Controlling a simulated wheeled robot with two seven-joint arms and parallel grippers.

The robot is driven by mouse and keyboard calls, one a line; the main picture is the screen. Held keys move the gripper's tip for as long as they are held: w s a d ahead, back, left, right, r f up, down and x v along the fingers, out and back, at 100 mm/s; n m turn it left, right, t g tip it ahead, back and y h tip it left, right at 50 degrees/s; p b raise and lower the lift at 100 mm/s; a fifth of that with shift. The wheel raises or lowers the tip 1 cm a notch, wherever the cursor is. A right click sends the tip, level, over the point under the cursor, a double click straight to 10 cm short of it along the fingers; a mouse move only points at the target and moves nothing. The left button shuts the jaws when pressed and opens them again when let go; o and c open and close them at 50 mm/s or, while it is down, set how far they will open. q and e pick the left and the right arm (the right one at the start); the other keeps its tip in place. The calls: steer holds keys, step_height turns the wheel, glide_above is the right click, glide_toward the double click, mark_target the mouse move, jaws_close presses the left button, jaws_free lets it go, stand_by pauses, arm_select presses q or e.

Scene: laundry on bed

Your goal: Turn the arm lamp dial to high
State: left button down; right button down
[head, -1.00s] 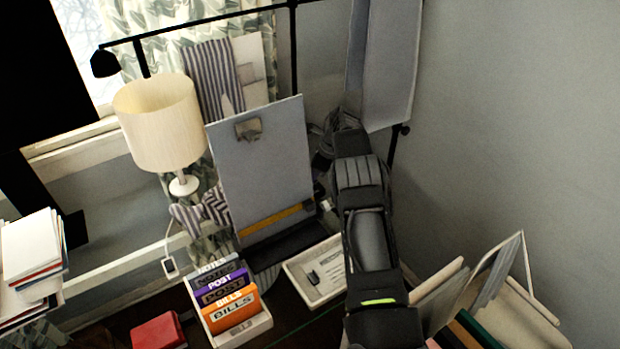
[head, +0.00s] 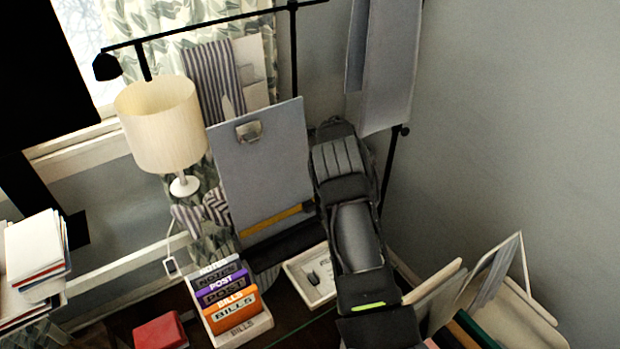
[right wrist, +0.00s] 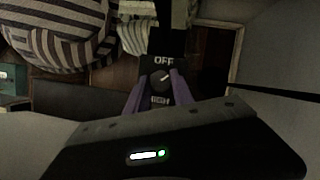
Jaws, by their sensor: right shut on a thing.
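In the right wrist view, a small dark dial (right wrist: 155,79) sits between the two purple fingers of my right gripper (right wrist: 160,88), which is shut on it. A light pointer mark on the dial slants to the upper right. The label OFF (right wrist: 164,61) is above the dial, and a partly covered label that seems to read HIGH (right wrist: 160,100) is below it. In the head view a black arm lamp (head: 106,67) hangs from a long rod at the upper left. There my right arm hides the dial and gripper. My left gripper is out of view.
A clipboard (head: 262,170) stands left of my right arm. A cream table lamp (head: 160,125), a letter box (head: 240,328), a shallow tray (head: 300,270) and a red box (head: 160,332) are nearby. Folders (head: 480,290) stand at right by the bare wall.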

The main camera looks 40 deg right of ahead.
steer(key=c, duration=1.1)
jaws_free()
steer(key=b+v, duration=0.1)
steer(key=v, duration=0.5)
steer(key=shift+s+r+b, duration=0.1)
steer(key=shift+r+b, duration=0.1)
steer(key=shift+b, duration=0.15)
steer(key=shift+s+d+r, duration=0.1)
steer(key=shift+s+r, duration=0.15)
steer(key=shift+r, duration=0.35)
